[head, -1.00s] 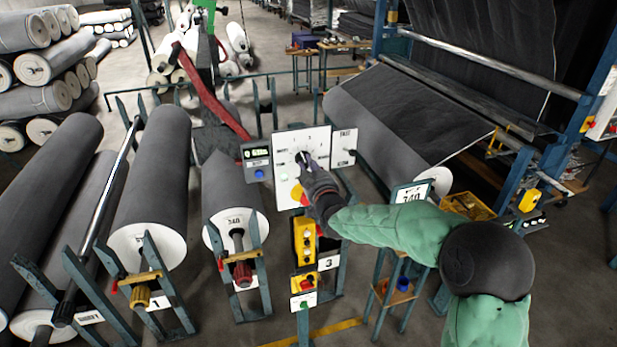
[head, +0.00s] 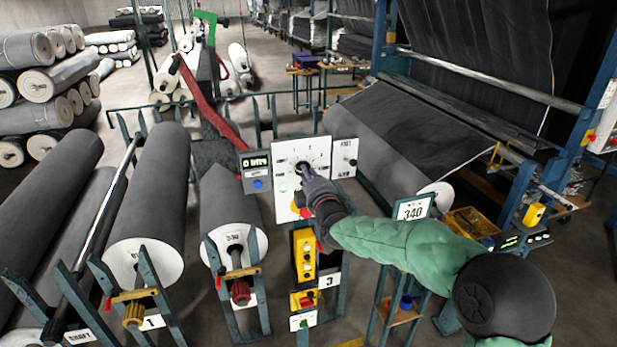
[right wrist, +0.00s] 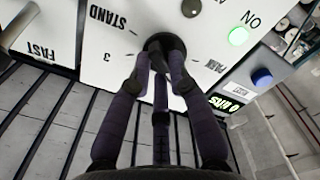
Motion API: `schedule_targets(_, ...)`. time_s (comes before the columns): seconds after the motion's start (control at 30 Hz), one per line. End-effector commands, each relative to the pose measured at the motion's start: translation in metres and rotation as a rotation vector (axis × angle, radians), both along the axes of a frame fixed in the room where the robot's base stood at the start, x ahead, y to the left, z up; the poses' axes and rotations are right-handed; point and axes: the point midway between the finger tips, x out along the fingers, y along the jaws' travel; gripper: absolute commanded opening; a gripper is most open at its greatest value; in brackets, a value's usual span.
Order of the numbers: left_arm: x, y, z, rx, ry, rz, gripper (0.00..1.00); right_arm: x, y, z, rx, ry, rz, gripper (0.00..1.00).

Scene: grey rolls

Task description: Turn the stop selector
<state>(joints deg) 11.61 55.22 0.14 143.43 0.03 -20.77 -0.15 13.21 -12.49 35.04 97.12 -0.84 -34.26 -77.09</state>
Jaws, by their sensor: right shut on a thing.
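The stop selector is a black rotary knob (head: 303,168) on an upright white panel (head: 290,150). My right gripper (head: 307,176) reaches it from the front right, its dark fingers closed around it. In the right wrist view my right gripper (right wrist: 158,72) has its fingertips on the sides of the black knob (right wrist: 168,44). Upside-down labels and tick marks, including "3" and "STAND", surround the knob. The fingers hide part of the knob, and I cannot tell which mark it points at. My left gripper is not in view.
A grey display box (head: 256,170) stands left of the panel, and a yellow button box (head: 305,255) hangs below it. A lit green lamp (right wrist: 239,36) is near the knob.

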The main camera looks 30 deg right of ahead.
Motion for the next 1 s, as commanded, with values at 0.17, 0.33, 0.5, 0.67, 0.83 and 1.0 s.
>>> schedule_targets(0.17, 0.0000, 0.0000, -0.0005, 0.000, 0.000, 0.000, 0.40, 0.0001, 0.0004, 0.0001, -0.025, 0.006, 0.000, 0.00)
schedule_targets(0.33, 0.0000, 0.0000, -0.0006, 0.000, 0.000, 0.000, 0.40, 0.0001, 0.0004, 0.0001, -0.030, 0.007, 0.001, 0.00)
schedule_targets(0.5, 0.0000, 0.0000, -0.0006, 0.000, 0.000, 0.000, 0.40, 0.0001, 0.0005, 0.0002, -0.030, 0.007, 0.001, 0.00)
schedule_targets(0.67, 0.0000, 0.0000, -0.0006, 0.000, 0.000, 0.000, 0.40, 0.0001, 0.0004, 0.0000, -0.029, 0.007, 0.001, 0.44)
schedule_targets(0.83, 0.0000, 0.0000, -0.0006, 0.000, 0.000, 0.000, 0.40, 0.0001, 0.0003, 0.0001, -0.029, 0.007, 0.000, 0.44)
schedule_targets(1.0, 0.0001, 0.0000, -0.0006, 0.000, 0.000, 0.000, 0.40, -0.0005, 0.0004, 0.0002, -0.029, 0.007, 0.000, 0.44)
